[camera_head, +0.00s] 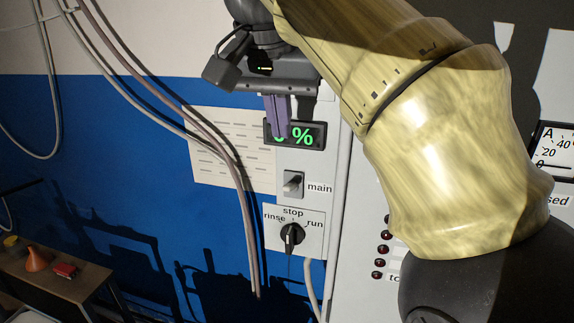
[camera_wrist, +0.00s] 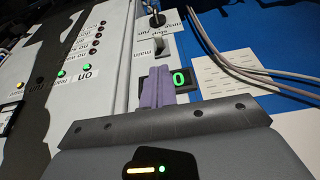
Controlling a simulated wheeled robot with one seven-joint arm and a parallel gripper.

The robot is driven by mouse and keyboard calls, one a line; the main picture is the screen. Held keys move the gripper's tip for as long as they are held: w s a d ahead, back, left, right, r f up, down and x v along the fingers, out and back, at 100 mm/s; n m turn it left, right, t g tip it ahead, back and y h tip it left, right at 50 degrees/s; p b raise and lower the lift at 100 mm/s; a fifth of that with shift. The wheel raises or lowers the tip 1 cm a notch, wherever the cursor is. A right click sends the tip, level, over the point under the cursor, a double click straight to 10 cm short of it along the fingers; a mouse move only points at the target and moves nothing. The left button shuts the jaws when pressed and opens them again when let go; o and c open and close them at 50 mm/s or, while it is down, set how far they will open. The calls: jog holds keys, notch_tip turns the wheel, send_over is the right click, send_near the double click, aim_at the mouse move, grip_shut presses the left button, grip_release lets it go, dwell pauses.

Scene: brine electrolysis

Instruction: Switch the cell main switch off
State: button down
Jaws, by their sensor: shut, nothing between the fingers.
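In the wrist view my gripper (camera_wrist: 157,74) appears apart from the switch. The fingers hide part of the display, which shows a "%" sign.
Below the switch is a black rotary knob (camera_head: 292,238) marked rinse, stop and run. Cables (camera_head: 240,195) hang left of it, over a printed sheet (camera_head: 215,150). Green lamps (camera_wrist: 85,68) glow on the cabinet front. A table (camera_head: 55,283) stands lower left.

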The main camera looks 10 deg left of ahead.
aim_at(289, 184)
jog(key=shift+x, duration=5.2)
jog(key=shift+r, duration=0.15)
